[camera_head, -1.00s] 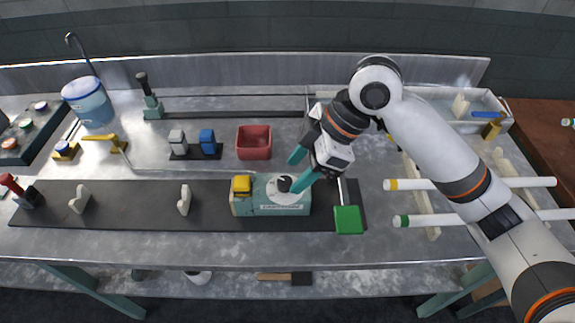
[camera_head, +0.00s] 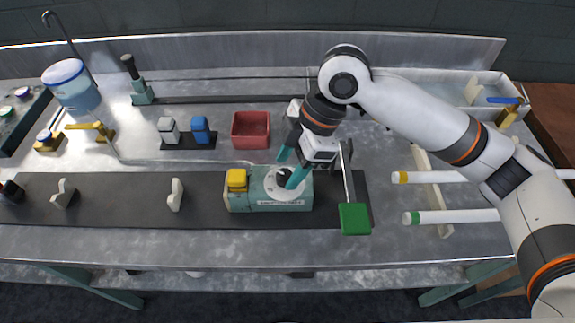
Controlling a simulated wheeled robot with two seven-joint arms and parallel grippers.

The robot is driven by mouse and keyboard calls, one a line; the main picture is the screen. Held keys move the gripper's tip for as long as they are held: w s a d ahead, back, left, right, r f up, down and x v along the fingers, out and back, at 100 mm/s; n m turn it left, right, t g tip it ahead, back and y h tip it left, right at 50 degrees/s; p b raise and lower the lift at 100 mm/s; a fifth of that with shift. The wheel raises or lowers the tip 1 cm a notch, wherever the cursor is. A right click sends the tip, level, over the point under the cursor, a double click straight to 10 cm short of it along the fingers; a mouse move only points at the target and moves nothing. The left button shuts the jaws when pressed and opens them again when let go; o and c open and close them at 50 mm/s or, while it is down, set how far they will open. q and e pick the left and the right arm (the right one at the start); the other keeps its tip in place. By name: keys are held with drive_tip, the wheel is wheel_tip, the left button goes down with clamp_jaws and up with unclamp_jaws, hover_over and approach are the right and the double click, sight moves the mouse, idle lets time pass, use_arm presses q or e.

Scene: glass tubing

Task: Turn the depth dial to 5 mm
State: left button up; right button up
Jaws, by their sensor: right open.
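The depth dial is a white round plate with a dark knob (camera_head: 284,177) on top of a pale teal box (camera_head: 270,203) with a label on its front. The dial's markings are too small to read. My right gripper (camera_head: 290,168) is open, with its teal fingers at either side of the knob. Part of the knob is hidden by the fingers, and I cannot tell whether they touch it. My left gripper is not in view.
A yellow block (camera_head: 237,180) sits on the box's left end. A green pad (camera_head: 354,218) is at its right. A red bin (camera_head: 251,130) and a blue block (camera_head: 200,129) stand behind. White tubes (camera_head: 455,216) lie at right.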

drive_tip(key=shift+x, duration=0.8)
drive_tip(key=shift+c, duration=0.5)
drive_tip(key=c, duration=0.9)
drive_tip(key=shift+o, duration=0.2)
drive_tip(key=shift+r+m+p, duration=0.2)
drive_tip(key=shift+m+p, duration=0.1)
drive_tip(key=shift+p, duration=0.35)
drive_tip(key=m+t+p, duration=0.1)
drive_tip(key=m+p, duration=0.2)
drive_tip(key=p, duration=0.1)
drive_tip(key=m+t+p, duration=0.1)
drive_tip(key=m+p, duration=0.2)
drive_tip(key=p, duration=0.2)
drive_tip(key=m+t+p, duration=0.1)
drive_tip(key=m+p, duration=0.2)
drive_tip(key=p, duration=0.2)
drive_tip(key=shift+s+a+r+t+h, duration=0.1)
drive_tip(key=shift+s+r+t+h, duration=0.05)
drive_tip(key=shift+s+t+h, duration=0.2)
drive_tip(key=shift+w+f+m+t+h+p, duration=0.1)
drive_tip(key=shift+f+m+t+h+p, duration=0.1)
drive_tip(key=shift+m+p, duration=0.5)
drive_tip(key=shift+f+m+t+h+p, duration=0.1)
drive_tip(key=shift+m+t+p, duration=0.05)
drive_tip(key=shift+m+p, duration=0.55)
drive_tip(key=o, duration=1)
drive_tip(key=shift+c, duration=0.2)
